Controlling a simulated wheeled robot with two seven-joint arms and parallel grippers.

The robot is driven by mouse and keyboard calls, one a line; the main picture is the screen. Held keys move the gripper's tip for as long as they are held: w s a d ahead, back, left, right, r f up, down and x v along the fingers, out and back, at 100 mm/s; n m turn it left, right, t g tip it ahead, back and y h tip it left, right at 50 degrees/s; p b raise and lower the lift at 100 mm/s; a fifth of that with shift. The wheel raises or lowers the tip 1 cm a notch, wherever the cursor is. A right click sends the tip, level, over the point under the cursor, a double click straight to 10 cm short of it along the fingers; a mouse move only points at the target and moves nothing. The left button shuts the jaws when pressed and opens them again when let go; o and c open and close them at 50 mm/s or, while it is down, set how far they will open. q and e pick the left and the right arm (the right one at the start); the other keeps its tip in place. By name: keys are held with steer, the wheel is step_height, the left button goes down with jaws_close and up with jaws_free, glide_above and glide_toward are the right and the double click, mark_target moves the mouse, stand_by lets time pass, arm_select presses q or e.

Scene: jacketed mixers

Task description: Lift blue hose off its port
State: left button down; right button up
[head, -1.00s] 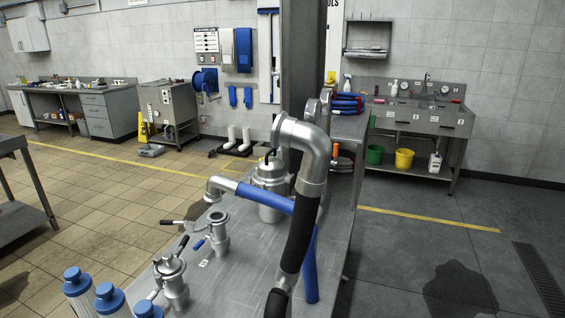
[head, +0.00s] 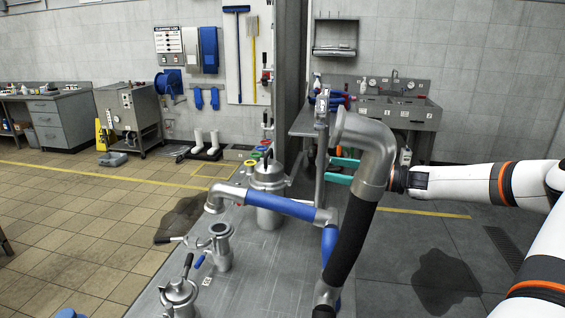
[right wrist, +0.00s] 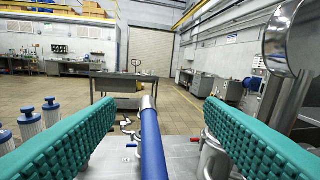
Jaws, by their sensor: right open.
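The blue hose (head: 280,206) spans the steel bench in the head view, with a steel elbow (head: 219,197) at its left end and another blue length hanging down at its right. The elbow's mouth points down near an open-topped steel port (head: 221,230); I cannot tell whether they touch. My right gripper (head: 335,171) is open, its teal fingers partly hidden behind a large steel pipe elbow. In the right wrist view the blue hose (right wrist: 152,145) runs ahead between the two spread teal fingers (right wrist: 158,106), with a gap on each side. My left gripper is not in view.
The large steel elbow with a black-sleeved hose (head: 351,240) stands directly in front of my right gripper. A lidded steel vessel (head: 268,190) stands behind the blue hose. A clamped port (head: 180,292) is at the front left. The bench top (head: 265,265) between is clear.

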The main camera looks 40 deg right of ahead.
arm_select(q)
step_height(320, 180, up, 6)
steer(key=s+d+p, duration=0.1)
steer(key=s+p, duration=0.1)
steer(key=p, duration=0.3)
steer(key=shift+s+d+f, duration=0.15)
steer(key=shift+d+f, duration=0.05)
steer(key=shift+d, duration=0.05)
arm_select(e)
steer(key=x, duration=1)
steer(key=shift+w, duration=0.35)
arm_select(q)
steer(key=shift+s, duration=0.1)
arm_select(e)
jaws_close()
steer(key=c, duration=1.3)
jaws_free()
steer(key=o, duration=1.3)
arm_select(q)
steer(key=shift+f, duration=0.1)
arm_select(e)
steer(key=shift+s, duration=0.1)
